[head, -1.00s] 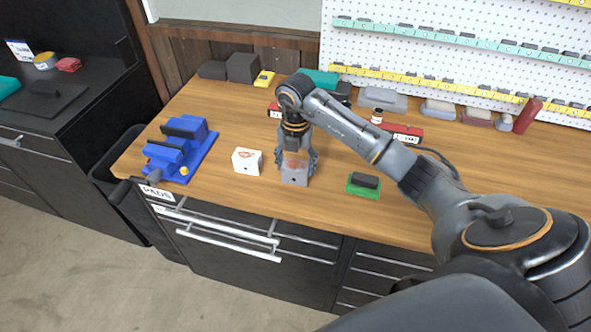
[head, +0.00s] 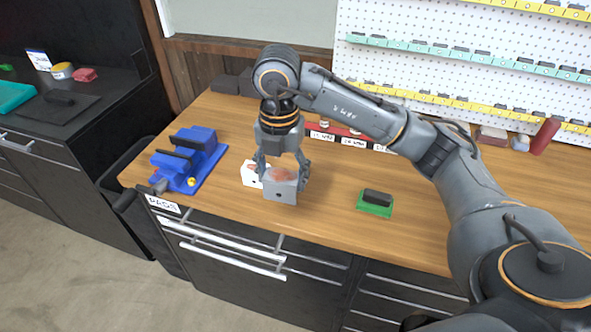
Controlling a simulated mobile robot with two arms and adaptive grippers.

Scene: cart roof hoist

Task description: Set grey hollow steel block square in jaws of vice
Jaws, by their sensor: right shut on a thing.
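The grey hollow steel block (head: 281,188), with a reddish patch on top and a small dark hole in its front face, is in my right gripper (head: 281,172). The right gripper points down and is shut on it. The block appears raised a little above the wooden bench, partly in front of a white block. The blue vice (head: 188,160) stands to the left at the bench's left end. Its dark jaws show a gap between them, with nothing visible in it. My left gripper is not in view.
A white block with a reddish picture (head: 250,172) sits partly hidden behind the steel block. A green block with a dark top (head: 375,203) lies to the right on the bench (head: 330,215). A red rail of labelled items (head: 340,131) is behind my arm. Bench between white block and vice is clear.

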